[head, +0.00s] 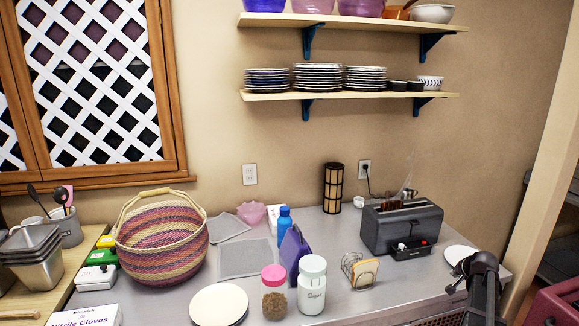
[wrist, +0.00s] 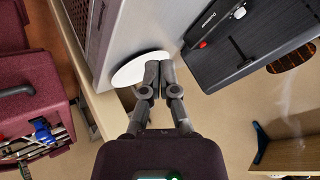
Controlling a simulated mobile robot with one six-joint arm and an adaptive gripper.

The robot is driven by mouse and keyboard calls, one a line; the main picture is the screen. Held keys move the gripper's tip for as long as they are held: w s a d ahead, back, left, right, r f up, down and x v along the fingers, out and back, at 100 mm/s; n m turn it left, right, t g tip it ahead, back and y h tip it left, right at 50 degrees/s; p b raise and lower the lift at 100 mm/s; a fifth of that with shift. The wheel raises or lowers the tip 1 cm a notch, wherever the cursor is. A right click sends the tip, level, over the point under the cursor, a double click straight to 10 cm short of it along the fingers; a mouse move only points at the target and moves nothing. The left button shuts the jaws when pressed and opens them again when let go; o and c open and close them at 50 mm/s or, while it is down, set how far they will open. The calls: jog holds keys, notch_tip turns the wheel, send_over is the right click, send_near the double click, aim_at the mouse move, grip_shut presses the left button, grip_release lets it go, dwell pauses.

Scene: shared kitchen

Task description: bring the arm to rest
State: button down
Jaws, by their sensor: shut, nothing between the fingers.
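My gripper (wrist: 158,75) is shut and empty, its two fingers together in the wrist view. In that view its tips overlap the edge of a white plate (wrist: 128,70); I cannot tell whether they touch it. In the head view my gripper (head: 461,279) is at the lower right, near the counter's right end, in front of the white plate (head: 458,254). The dark grey toaster (head: 385,232) is to its left, and it also shows at the upper right of the wrist view (wrist: 240,50).
The grey counter (head: 350,300) carries a wire toast rack (head: 350,262), a sugar jar (head: 312,285), a pink-lidded jar (head: 274,300) and a woven basket (head: 160,245). Shelves (head: 345,95) hang above. A maroon box (wrist: 35,90) stands beyond the counter's edge. Air above the counter is mostly free.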

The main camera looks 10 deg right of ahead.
jog(key=s+a+f+n+g+y, duration=0.1)
jog(key=a+f+n+g, duration=0.15)
jog(key=a, duration=1.15)
jog(key=a+f+n+g+y, duration=0.1)
jog(key=a+n+y, duration=0.15)
jog(key=a, duration=1.05)
jog(key=s+a+n+g, duration=0.1)
jog(key=s+a+n, duration=0.1)
jog(key=s+a, duration=0.2)
jog(key=s+a+n+g+h, duration=0.1)
jog(key=s+a, duration=0.4)
jog(key=a, duration=0.6)
jog(key=s+a+f+n+g, duration=0.1)
jog(key=s+a+n+g, duration=0.1)
jog(key=a, duration=0.5)
jog(key=s+n, duration=0.1)
jog(key=s, duration=0.1)
jog(key=shift+s+a+n+g, duration=0.3)
jog(key=shift+s+g, duration=0.05)
jog(key=shift+s, duration=0.05)
